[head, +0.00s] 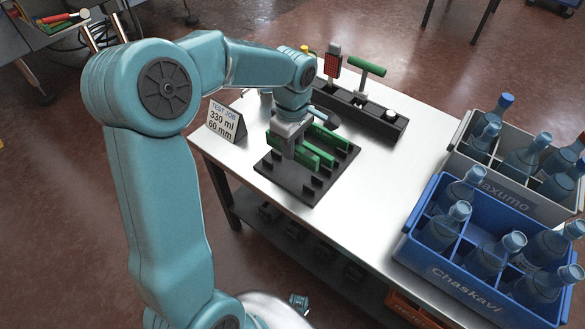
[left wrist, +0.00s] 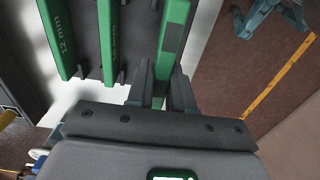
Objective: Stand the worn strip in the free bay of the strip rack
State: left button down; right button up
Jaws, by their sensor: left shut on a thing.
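My left gripper (head: 290,150) is over the front left side of the black strip rack (head: 310,191), pointing down. It is shut on a green strip (left wrist: 173,40), taken as the worn strip, with a darker patch on its face. In the left wrist view the strip sits between the two fingers (left wrist: 165,92), along the rack's right edge. Whether its lower edge touches the rack is hidden. Other green strips stand in the rack, one marked 12 mm (left wrist: 60,40) and one beside it (left wrist: 109,40). My right gripper is not in view.
A sign reading TEST JOB, 330 ml, 60 mm (head: 226,122) stands left of the rack. A black tray (head: 385,126) with a green-handled tool (head: 366,68) lies behind it. A blue crate (head: 465,278) and a grey crate (head: 470,122) of bottles are at right. Bare tabletop lies between.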

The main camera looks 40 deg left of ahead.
pick_arm(q)
notch_tip(320, 180, down, 7)
jog(key=shift+b, duration=0.75)
jog(key=shift+f, duration=0.15)
jog(key=c, duration=1)
grip_release()
jog(key=shift+r, duration=0.3)
notch_tip(320, 180, up, 12)
jog(key=p, duration=0.3)
jog(key=shift+f, duration=0.1)
